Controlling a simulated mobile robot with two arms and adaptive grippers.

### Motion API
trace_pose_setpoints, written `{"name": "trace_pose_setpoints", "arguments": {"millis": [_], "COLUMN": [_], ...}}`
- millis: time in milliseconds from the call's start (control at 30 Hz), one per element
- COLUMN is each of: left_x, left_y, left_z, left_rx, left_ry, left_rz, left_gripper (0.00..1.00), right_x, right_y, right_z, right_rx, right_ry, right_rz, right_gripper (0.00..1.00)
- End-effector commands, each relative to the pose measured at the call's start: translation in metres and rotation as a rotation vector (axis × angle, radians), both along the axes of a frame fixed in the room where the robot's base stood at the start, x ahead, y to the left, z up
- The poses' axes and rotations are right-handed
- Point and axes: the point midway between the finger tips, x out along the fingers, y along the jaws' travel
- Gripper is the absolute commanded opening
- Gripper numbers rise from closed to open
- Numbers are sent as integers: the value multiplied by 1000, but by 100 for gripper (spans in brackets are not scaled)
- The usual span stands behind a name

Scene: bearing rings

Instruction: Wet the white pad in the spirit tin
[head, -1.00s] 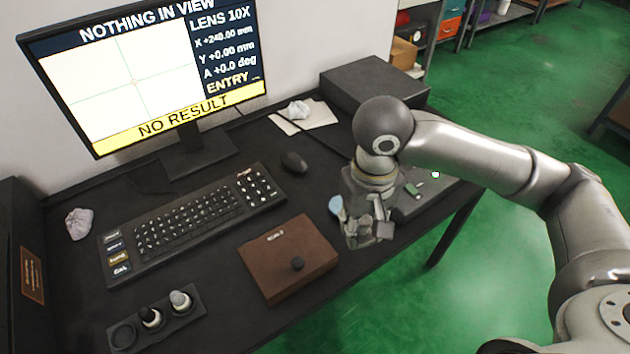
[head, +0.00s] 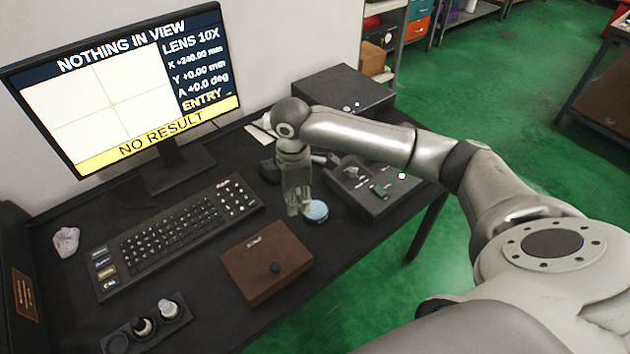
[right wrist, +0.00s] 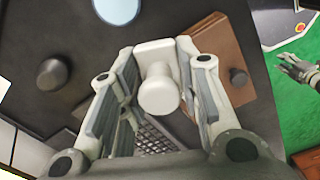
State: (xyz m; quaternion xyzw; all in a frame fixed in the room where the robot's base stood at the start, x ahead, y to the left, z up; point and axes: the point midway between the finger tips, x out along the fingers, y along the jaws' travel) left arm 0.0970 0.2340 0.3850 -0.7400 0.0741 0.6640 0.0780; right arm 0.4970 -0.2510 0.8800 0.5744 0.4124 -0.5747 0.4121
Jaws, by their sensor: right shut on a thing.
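The white pad (right wrist: 158,92), with a rounded knob, is between the fingers of my right gripper (right wrist: 160,88) in the right wrist view. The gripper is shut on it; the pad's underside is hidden. In the head view my right gripper (head: 297,211) points down over the desk, just left of a small round light-blue tin (head: 316,211), which looks like the spirit tin. The tin's pale top also shows at the upper edge of the right wrist view (right wrist: 116,8). My left gripper (right wrist: 298,72) is small at the right of the wrist view; its opening is unclear.
A brown box (head: 266,262) with a dark knob lies in front of the tin. A black holder (head: 180,325) carries two knobbed pieces and an empty place. The keyboard (head: 170,235), mouse (head: 270,170) and a dark control panel (head: 365,205) surround the gripper.

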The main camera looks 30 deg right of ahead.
Motion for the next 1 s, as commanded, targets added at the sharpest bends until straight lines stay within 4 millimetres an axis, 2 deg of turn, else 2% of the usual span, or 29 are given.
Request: {"name": "trace_pose_setpoints", "arguments": {"millis": [200,500,767,1000], "left_x": [-12,-14,-13,-11], "left_y": [1,1,1,1], "left_z": [16,27,26,9], "left_rx": [2,2,2,3], "left_ry": [18,21,20,17], "left_rz": [0,1,1,1], "left_gripper": [40,40,40,40], "right_x": [17,29,31,31], "right_y": [-29,-63,-72,-72], "right_z": [-14,-34,-42,-59], "right_rx": [0,2,0,0], "right_ry": [3,1,0,0], "right_rz": [297,629,720,720], "right_gripper": [12,12,12,12]}}
